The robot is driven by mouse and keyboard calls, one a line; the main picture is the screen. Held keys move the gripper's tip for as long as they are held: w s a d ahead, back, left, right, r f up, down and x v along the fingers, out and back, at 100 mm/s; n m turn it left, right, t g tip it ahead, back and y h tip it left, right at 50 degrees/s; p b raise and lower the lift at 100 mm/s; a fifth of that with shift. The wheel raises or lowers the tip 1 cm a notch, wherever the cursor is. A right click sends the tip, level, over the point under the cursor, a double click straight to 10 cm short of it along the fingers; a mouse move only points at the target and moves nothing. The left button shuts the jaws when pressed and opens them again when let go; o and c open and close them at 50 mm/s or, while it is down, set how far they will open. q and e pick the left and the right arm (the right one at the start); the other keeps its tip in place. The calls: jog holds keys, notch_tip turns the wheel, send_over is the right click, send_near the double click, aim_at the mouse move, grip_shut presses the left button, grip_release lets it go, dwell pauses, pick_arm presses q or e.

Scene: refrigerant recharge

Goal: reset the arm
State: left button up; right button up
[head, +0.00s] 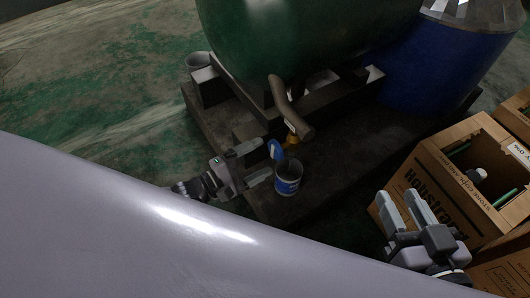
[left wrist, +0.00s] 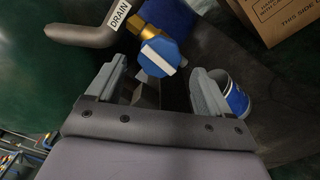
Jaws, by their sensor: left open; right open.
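My left gripper (head: 252,165) is open beside the blue valve handle (head: 275,149) under the green tank. In the left wrist view the blue handle (left wrist: 159,57), with a white stripe, sits on a brass valve (left wrist: 149,18) just beyond the gap between the open fingers (left wrist: 152,90). Nothing is held between them, and I cannot tell if they touch the handle. My right gripper (head: 408,210) is open and empty in front of a cardboard box at the right.
A blue-and-white can (head: 288,178) stands on the dark plinth, close to my left gripper. The green tank (head: 300,40) and its pipe (head: 290,108) hang above. A blue barrel (head: 445,60) and cardboard boxes (head: 440,175) fill the right. Open floor (head: 90,90) lies at the left.

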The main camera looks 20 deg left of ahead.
pick_arm(q)
jog(key=shift+p+v, duration=0.35)
jog(key=shift+v, duration=1.65)
